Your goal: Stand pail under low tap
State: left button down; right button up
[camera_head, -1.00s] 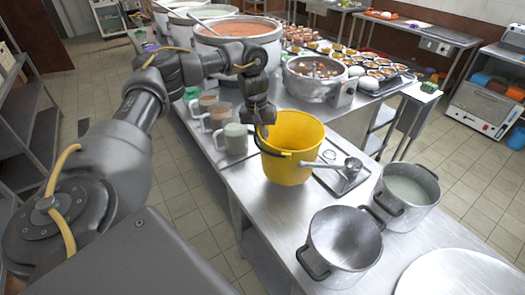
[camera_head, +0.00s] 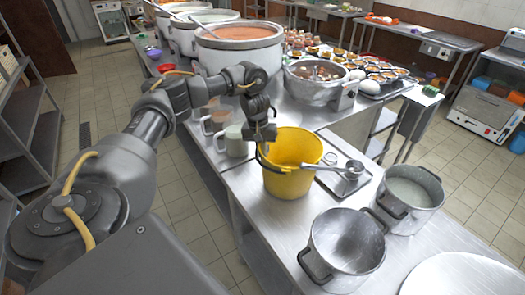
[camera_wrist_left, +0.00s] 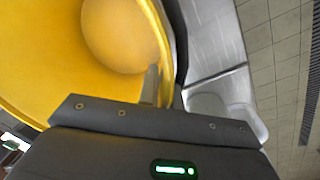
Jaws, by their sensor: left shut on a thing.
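The yellow pail (camera_head: 290,180) is upright at the counter's left edge, with its dark handle at the near side. My left gripper (camera_head: 263,142) is shut on the pail's rim at its left side. In the left wrist view the open inside of the pail (camera_wrist_left: 50,65) fills the upper left, and a finger (camera_wrist_left: 150,85) lies against its wall. I cannot tell whether the pail's base touches the counter. I see no tap clearly. My right gripper is not in view.
Grey-green mugs (camera_head: 237,141) stand just left of the pail. A ladle on a small tray (camera_head: 347,183) is close on its right. An empty pot (camera_head: 347,243) and a pot of pale liquid (camera_head: 410,190) stand nearer. Large stockpots (camera_head: 240,45) line the back.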

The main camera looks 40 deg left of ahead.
pick_arm(q)
jog(key=c, duration=1.6)
grip_release()
jog(key=shift+f, duration=0.1)
